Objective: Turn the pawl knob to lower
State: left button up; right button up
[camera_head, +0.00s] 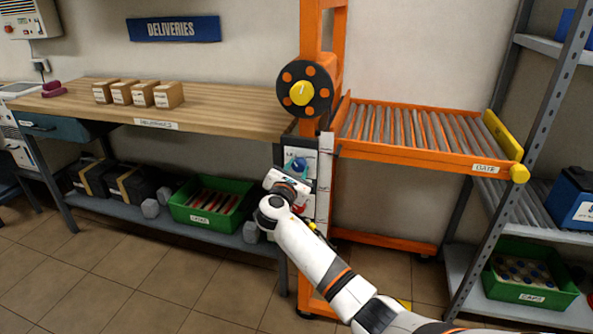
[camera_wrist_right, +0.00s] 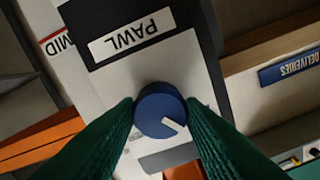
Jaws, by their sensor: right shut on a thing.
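The pawl knob (camera_wrist_right: 160,106) is a round blue dial on a pale plate labelled PAWL (camera_wrist_right: 131,34), which appears upside down in the right wrist view. Its white pointer mark points toward the lower right of that view. The knob also shows small in the head view (camera_head: 299,164), partly behind my gripper, on the front of the orange lift. My right gripper (camera_head: 291,178) is shut on the knob, with a green finger pressed to each side of it in the wrist view. My left gripper is not in view.
A roller platform (camera_head: 420,128) extends right, with a yellow gate (camera_head: 503,135). A wooden bench (camera_head: 225,106) with several boxes stands left. A white scale strip (camera_head: 325,180) runs beside the knob plate.

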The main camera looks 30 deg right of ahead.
jog(key=shift+f+m, duration=0.1)
jog(key=shift+m, duration=0.8)
jog(key=shift+m+b, duration=0.4)
jog(key=shift+m, duration=0.5)
jog(key=m+b, duration=0.2)
jog(key=m, duration=0.3)
jog(key=shift+f, duration=0.15)
jog(key=m+b, duration=0.3)
jog(key=m, duration=0.1)
jog(key=shift+m, duration=0.4)
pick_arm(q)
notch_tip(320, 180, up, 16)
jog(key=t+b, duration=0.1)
pick_arm(e)
jog(key=shift+m, duration=1.2)
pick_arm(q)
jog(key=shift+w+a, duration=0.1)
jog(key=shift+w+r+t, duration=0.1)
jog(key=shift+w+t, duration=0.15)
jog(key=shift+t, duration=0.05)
pick_arm(e)
jog(key=o, duration=1)
jog(key=shift+r, duration=0.2)
